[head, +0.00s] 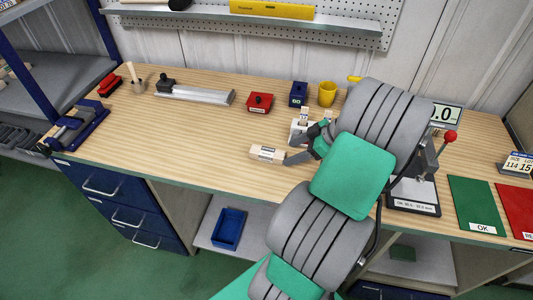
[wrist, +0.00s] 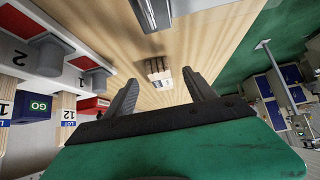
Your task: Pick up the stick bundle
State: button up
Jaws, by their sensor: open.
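The stick bundle (head: 267,154), a pale wooden block with a white printed label, lies on the wooden workbench (head: 200,140) near its front edge. In the wrist view the bundle (wrist: 158,72) shows end-on, with several sticks side by side, beyond the fingertips. My gripper (wrist: 160,82) is open, with nothing between its fingers. In the head view it is low over the bench, just right of the bundle, partly hidden by my green wrist.
A white dispenser (head: 298,130) stands close behind my gripper. A gauge stand with a red knob (head: 450,136) is at right. The bench left of the bundle is clear.

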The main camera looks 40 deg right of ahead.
aim_at(283, 155)
jog(key=p+x, duration=0.1)
jog(key=x, duration=0.3)
jog(key=shift+w+a+f, duration=0.1)
jog(key=shift+w+f, duration=0.1)
jog(key=shift+w, duration=0.05)
grip_shut()
dwell(0.4)
